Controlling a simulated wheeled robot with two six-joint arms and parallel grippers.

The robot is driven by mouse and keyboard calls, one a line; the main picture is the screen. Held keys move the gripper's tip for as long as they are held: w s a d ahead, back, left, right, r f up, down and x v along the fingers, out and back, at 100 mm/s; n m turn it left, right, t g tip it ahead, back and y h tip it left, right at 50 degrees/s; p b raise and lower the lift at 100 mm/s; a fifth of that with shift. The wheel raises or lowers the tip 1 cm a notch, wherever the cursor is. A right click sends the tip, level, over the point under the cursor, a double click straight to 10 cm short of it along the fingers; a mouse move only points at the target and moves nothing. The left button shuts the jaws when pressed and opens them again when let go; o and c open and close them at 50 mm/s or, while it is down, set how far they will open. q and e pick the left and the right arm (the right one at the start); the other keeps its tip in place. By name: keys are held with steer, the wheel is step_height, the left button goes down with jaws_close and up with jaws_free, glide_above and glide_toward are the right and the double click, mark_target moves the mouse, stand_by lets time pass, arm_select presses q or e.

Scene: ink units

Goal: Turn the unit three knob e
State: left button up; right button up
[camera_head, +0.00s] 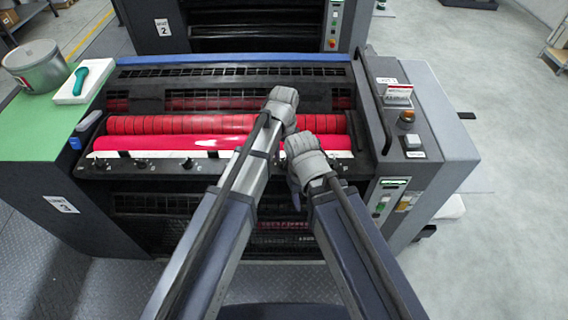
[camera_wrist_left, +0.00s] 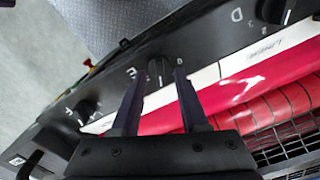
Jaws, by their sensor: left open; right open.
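The knob row (camera_head: 188,163) runs along the front ledge of the nearest press unit, whose label (camera_head: 62,204) is too small to read surely. In the left wrist view, a black knob (camera_wrist_left: 158,72) with a white pointer line sits beside the letter E. My left gripper (camera_wrist_left: 160,78) is open, one finger on each side of this knob; whether they touch it I cannot tell. In the head view my left gripper (camera_head: 284,105) hides its own fingertips and knob E. My right gripper (camera_head: 297,198) is open, lower, by the unit's front, with nothing visible in it.
Knob D (camera_wrist_left: 275,10) and another knob (camera_wrist_left: 85,110) flank knob E. Red rollers (camera_head: 180,125) lie just behind the ledge. A control panel (camera_head: 408,125) with buttons stands at right. A tub (camera_head: 36,66) and a tray (camera_head: 84,82) sit on the green top at left.

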arm_select(q)
steer(key=shift+f, duration=0.6)
jaws_close()
